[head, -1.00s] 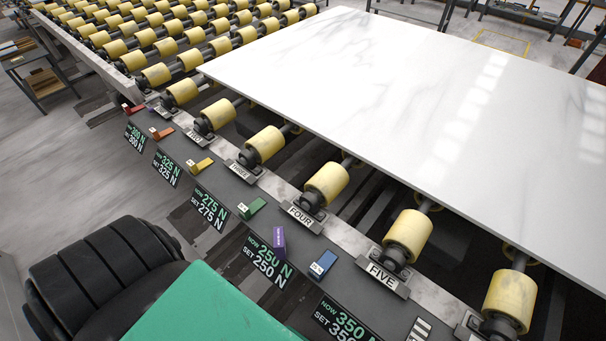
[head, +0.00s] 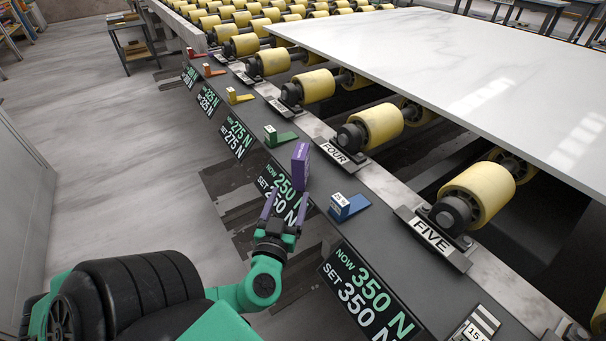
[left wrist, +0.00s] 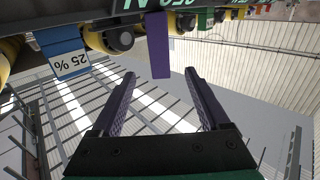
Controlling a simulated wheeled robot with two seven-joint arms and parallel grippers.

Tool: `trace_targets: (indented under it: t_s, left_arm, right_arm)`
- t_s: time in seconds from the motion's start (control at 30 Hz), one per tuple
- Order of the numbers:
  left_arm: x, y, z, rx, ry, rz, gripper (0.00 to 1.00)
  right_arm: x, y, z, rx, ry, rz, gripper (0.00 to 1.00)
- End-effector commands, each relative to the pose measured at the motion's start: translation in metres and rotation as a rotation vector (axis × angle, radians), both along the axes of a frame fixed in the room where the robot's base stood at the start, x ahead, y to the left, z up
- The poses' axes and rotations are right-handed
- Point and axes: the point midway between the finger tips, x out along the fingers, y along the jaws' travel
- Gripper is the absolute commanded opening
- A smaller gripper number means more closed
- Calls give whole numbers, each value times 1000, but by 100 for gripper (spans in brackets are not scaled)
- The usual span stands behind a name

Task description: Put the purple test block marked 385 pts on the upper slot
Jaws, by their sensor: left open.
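A purple block (head: 300,166) stands out from the dark rail at the NOW 250 N panel in the head view. Small lettering on its side is too small to read, so I cannot confirm 385 pts. My left gripper (head: 284,206) is open just below it, fingers pointing up toward it. In the left wrist view the purple block (left wrist: 158,45) hangs ahead of the gap between the open fingers of my left gripper (left wrist: 157,92), with nothing held. I cannot make out a slot marked upper. My right gripper is not in view.
A blue lever (head: 347,205) is right of the purple block and a green lever (head: 278,136) left of it, along the dark rail (head: 385,240). Yellow rollers (head: 378,126) carry a white stone slab (head: 440,60) behind. Open floor (head: 110,170) lies left.

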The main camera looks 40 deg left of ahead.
Motion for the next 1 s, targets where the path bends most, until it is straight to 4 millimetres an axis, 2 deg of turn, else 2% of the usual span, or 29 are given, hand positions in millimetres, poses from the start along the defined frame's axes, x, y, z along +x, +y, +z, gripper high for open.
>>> trace_targets:
  t_s: [0.03,0.2,0.43,0.6,0.7,0.87,0.9,0.97,1.0]
  left_arm:
    - [11,6,6,4,-5,2,79]
    - [51,28,6,6,-3,2,79]
    - [80,42,3,4,2,2,79]
    - [109,56,1,4,2,3,79]
    - [116,60,0,2,5,3,79]
    - [117,60,-1,1,7,2,79]
    - [117,60,-1,1,7,2,71]
    - [117,60,-1,1,7,2,48]
    - [116,60,-1,1,7,2,33]
  right_arm:
    - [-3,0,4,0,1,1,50]
    - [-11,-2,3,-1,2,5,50]
    - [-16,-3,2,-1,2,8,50]
    - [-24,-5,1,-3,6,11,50]
    - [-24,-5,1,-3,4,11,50]
    - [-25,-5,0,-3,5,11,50]
    - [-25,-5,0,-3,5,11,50]
    - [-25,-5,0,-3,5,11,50]
    - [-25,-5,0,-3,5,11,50]
